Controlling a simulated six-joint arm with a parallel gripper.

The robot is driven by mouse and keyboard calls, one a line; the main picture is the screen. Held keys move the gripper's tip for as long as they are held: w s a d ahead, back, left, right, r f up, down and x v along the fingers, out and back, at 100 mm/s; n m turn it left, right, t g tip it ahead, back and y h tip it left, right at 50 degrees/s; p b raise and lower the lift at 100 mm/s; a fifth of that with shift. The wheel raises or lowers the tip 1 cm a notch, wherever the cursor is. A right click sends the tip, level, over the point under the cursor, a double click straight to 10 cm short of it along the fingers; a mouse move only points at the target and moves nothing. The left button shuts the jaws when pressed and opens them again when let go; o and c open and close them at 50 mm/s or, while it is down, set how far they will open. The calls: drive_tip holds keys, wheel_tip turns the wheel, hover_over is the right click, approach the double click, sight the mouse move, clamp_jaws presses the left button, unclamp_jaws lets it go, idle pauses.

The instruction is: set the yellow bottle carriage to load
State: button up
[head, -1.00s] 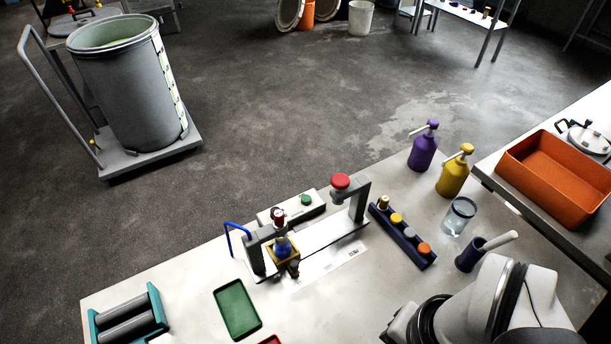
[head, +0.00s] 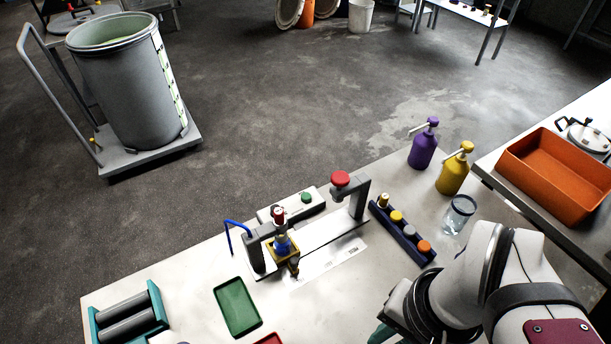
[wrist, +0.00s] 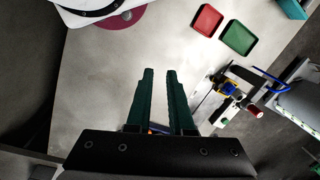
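The yellow bottle carriage (head: 284,256) sits on the white track of the dispenser stand, under its left post, with a blue bottle (head: 281,243) in it. A small dark knob or handle (head: 293,266) projects from its near side. In the wrist view the carriage (wrist: 232,87) shows small, right of my fingers. My gripper (wrist: 160,72) has two dark green fingers with a narrow gap and nothing held at their tips. In the head view, a green finger of my gripper (head: 383,334) shows at the bottom edge, right of and well apart from the carriage.
A red-topped post (head: 341,181) stands at the track's right end. A dark rack with several capped vials (head: 401,230) lies right of it. A green tray (head: 237,307) and a teal roller unit (head: 128,318) stand at left. Bare bench lies between my gripper and the stand.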

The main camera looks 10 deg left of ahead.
sight(294, 259)
drive_tip(key=o, duration=0.5)
drive_tip(key=w+a+n, duration=0.2)
drive_tip(key=w, duration=0.1)
drive_tip(key=w+a+n, duration=0.2)
drive_tip(key=w, duration=0.2)
drive_tip(key=w+a+r+n+h, duration=0.1)
drive_tip(key=w+a+n, duration=0.1)
drive_tip(key=w+n, duration=0.1)
drive_tip(key=shift+w+a, duration=0.3)
drive_tip(key=shift+w, duration=0.1)
drive_tip(key=shift+c, duration=0.2)
drive_tip(key=shift+o, duration=0.2)
drive_tip(key=w+a+f+n, duration=0.3)
drive_tip(key=w+a+n, duration=0.3)
drive_tip(key=a, duration=0.5)
drive_tip(key=shift+w+f+h, duration=0.3)
drive_tip(key=shift+w+f, duration=0.05)
wheel_tip(294, 259, down, 15)
drive_tip(key=shift+w+a+r, duration=0.1)
drive_tip(key=shift+a+r, duration=0.05)
drive_tip(key=shift+f, duration=0.6)
clamp_jaws()
drive_tip(key=shift+w+r, duration=0.1)
